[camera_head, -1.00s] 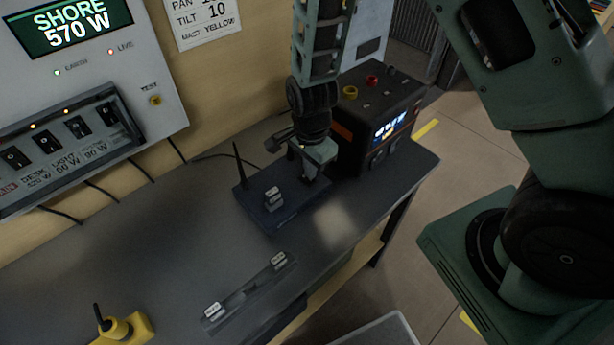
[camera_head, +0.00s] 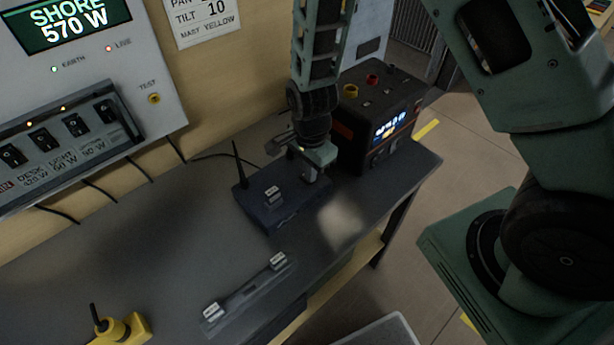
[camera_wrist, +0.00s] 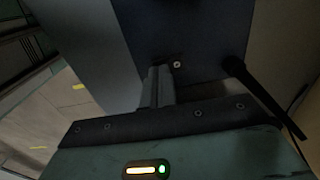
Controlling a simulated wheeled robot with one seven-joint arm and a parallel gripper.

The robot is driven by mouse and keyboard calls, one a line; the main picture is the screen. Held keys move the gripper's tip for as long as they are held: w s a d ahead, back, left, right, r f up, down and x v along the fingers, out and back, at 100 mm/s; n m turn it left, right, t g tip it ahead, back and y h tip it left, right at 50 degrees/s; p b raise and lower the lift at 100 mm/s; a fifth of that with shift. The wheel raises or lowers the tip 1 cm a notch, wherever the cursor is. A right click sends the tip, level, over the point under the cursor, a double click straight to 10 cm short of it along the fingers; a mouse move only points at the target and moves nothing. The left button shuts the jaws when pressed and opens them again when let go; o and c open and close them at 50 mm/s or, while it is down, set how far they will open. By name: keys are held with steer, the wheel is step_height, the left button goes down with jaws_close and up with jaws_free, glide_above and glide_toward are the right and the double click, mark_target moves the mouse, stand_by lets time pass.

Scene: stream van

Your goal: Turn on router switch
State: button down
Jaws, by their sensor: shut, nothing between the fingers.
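The router is a dark flat box (camera_head: 262,212) with an upright antenna (camera_head: 238,163) at its left back corner and a small light-labelled block (camera_head: 273,194) on top. It lies on the dark bench. My gripper (camera_head: 312,176) is over the router's right end, pointing down, its fingers together and empty. In the wrist view, the shut fingers (camera_wrist: 160,88) reach to the dark router face (camera_wrist: 195,35), close beside a small pale round spot (camera_wrist: 177,65). I cannot tell whether they touch it. No switch can be made out clearly.
A dark power box (camera_head: 378,120) with a lit screen stands right behind my gripper. A wall panel (camera_head: 95,60) with switches is at the left. A strip with labelled blocks (camera_head: 245,295) and a yellow device (camera_head: 122,328) lie nearer. The bench between is clear.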

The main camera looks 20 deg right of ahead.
steer(key=shift+f, duration=0.3)
steer(key=shift+r, duration=0.1)
step_height(320, 180, up, 7)
steer(key=p, duration=0.6)
stand_by(0.7)
steer(key=s+a+r+n+b, duration=0.1)
steer(key=s+a+r+n, duration=0.2)
steer(key=s+r+n, duration=0.6)
steer(key=s+a+r+n+b, duration=0.1)
steer(key=s+a+r+n, duration=0.2)
steer(key=s+r+n, duration=0.6)
steer(key=s+n, duration=0.2)
steer(key=n, duration=0.2)
steer(key=shift+a+r+y, duration=0.15)
steer(key=shift+r+y, duration=0.15)
steer(key=shift+r, duration=0.05)
